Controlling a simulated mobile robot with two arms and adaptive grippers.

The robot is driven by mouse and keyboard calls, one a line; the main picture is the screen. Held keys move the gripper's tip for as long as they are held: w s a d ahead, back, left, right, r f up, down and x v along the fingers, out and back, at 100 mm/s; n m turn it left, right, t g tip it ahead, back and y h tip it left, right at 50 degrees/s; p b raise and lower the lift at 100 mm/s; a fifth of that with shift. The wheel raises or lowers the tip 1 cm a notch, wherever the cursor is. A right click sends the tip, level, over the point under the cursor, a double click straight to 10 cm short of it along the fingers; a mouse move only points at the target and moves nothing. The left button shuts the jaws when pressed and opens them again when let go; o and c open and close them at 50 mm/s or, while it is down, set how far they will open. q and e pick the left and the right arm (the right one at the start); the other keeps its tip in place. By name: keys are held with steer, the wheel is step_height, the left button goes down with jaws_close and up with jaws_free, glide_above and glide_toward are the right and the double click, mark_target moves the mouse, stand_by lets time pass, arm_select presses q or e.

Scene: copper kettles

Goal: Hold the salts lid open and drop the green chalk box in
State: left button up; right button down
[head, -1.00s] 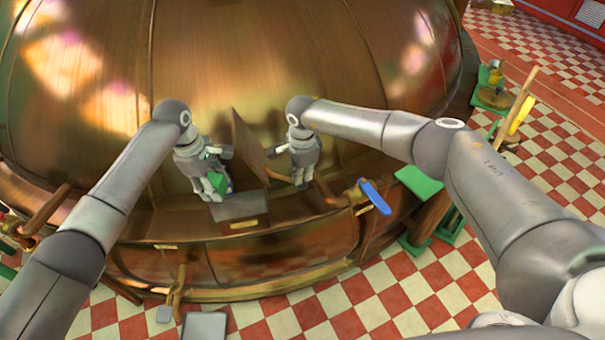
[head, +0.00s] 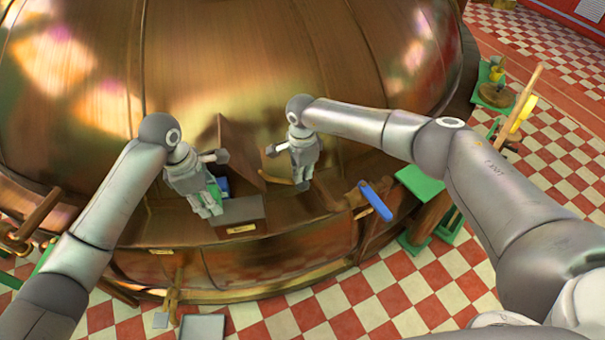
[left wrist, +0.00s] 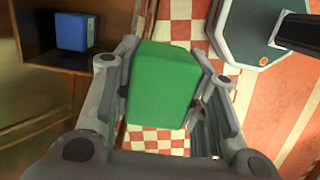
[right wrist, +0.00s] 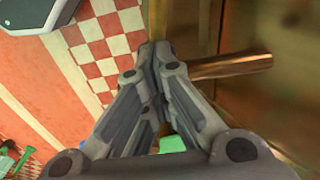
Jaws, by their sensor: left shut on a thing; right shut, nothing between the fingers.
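The green chalk box (left wrist: 165,85) is between the fingers of my left gripper (head: 212,211), which is shut on it. In the head view the gripper mostly hides it. The salts box (head: 240,211) sits on the kettle's ledge, just right of my left gripper. Its brown lid (head: 238,152) stands raised at the back. A blue box (left wrist: 73,32) lies inside the salts compartment; the green box is beside that opening, not inside it. My right gripper (head: 302,186) is shut and empty, pointing down right of the lid. I cannot tell whether it touches the lid.
The big copper kettle (head: 300,60) fills the space behind. A blue-handled lever (head: 376,201) sticks out right of my right gripper. A green stand (head: 418,182) is further right. Pipes and a small plate (head: 203,327) are below the ledge. Checkered floor lies in front.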

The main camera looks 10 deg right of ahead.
arm_select(q)
steer(key=shift+s+a+f, duration=0.15)
steer(key=shift+s, duration=0.95)
arm_select(e)
steer(key=shift+s+a+f, duration=0.1)
steer(key=shift+s+f, duration=0.1)
steer(key=shift+f, duration=0.25)
steer(key=shift+r, duration=0.15)
arm_select(q)
steer(key=s+r, duration=0.2)
steer(key=s, duration=0.8)
steer(key=shift+s, duration=0.15)
steer(key=shift+a, duration=0.1)
